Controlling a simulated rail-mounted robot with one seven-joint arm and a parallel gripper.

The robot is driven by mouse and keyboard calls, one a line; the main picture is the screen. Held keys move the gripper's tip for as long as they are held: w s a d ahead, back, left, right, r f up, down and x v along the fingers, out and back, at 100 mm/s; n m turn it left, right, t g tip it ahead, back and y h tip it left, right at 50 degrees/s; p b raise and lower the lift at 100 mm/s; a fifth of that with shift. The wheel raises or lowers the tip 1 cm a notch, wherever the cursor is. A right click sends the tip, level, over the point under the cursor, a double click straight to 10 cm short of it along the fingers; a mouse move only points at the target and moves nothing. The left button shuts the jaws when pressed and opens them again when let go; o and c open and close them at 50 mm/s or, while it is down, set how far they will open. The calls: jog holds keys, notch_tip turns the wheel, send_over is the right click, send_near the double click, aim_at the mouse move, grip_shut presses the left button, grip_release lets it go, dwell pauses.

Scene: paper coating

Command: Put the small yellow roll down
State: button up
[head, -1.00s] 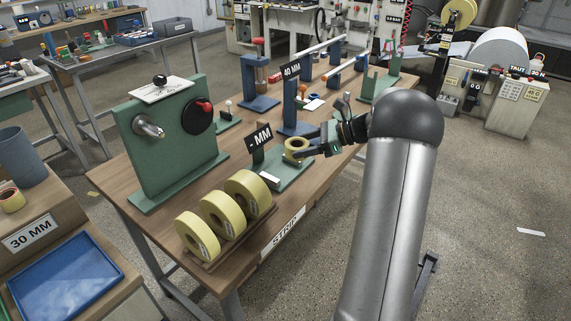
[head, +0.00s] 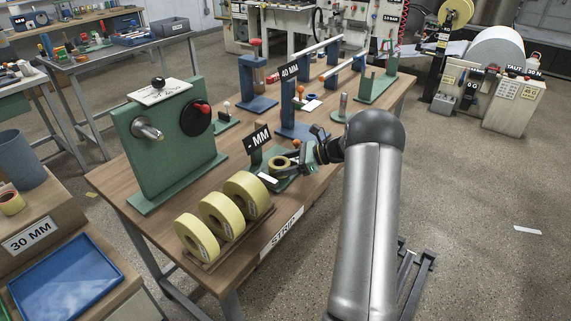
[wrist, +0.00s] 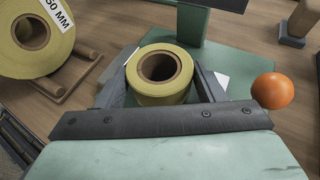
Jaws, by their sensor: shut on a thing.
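The small yellow roll (head: 279,162) has a brown core and its hole faces up. It also shows in the wrist view (wrist: 160,94), between the two fingers. My gripper (wrist: 160,82) is shut on it from both sides. In the head view my gripper (head: 281,166) reaches in from the right. The roll is low over the green base plate (wrist: 235,60) of the stand with the "- MM" sign (head: 258,138). I cannot tell whether the roll touches the plate.
Three larger yellow rolls (head: 222,215) stand on a wooden rack at the table's front; one shows close by on the left (wrist: 30,45). An orange ball (wrist: 272,90) is just right of my gripper. A green machine (head: 165,140) stands to the left.

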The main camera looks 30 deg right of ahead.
jog(key=shift+f, duration=0.2)
jog(key=o, duration=0.7)
jog(key=shift+r, duration=0.1)
jog(key=shift+d+r, duration=0.1)
jog(key=shift+r, duration=0.15)
jog(key=b+v, duration=0.1)
jog(key=v, duration=1)
jog(key=shift+s+d+r, duration=0.15)
jog(key=shift+s+d, duration=0.05)
jog(key=shift+d, duration=0.1)
